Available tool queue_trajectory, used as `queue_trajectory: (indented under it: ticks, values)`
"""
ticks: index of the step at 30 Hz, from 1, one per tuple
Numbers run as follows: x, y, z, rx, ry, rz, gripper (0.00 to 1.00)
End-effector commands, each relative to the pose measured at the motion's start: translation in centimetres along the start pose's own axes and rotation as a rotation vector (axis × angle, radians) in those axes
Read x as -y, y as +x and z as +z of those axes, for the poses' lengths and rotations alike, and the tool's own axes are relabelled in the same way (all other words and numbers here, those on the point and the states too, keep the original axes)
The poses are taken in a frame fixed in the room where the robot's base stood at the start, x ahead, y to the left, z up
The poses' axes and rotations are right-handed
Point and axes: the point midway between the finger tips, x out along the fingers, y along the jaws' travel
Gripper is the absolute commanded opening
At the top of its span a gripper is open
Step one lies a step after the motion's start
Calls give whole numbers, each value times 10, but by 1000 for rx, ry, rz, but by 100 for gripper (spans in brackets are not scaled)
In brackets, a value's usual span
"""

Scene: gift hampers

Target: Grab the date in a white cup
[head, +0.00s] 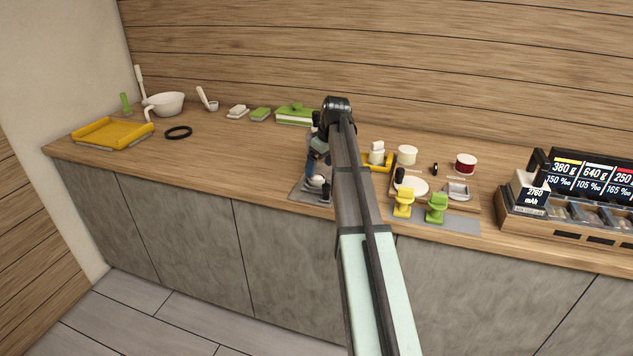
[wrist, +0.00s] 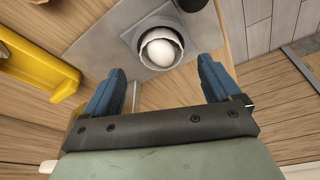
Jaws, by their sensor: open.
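A small white cup (wrist: 160,47) with a rounded pale thing in it stands on a grey mat (wrist: 133,37) in the wrist view. I cannot make out whether that pale thing is the date. In the head view a small white thing (head: 316,181), likely the same cup, sits on the grey mat (head: 300,194) below my gripper (head: 312,168). My gripper, with blue fingers in the wrist view (wrist: 160,68), is open and empty. The cup shows beyond and between its fingertips, apart from them. My arm hides part of the counter in the head view.
A yellow item (wrist: 40,72) is at the left of the wrist view. Yellow (head: 403,203) and green (head: 437,208) holders, a white tub (head: 407,155) and a red-filled tub (head: 466,163) stand right of my arm. A yellow tray (head: 113,133) lies far left.

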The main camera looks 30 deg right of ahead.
Motion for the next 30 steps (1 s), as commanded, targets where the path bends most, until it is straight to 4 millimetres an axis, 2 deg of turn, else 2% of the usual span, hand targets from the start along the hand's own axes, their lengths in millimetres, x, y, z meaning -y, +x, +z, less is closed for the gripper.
queue_trajectory:
  ticks: [6,9,17,30]
  values:
    - [2,29,1,1,0,-1,91]
    - [2,37,1,0,0,0,91]
    - [2,38,1,0,0,0,90]
    - [2,38,1,0,0,0,48]
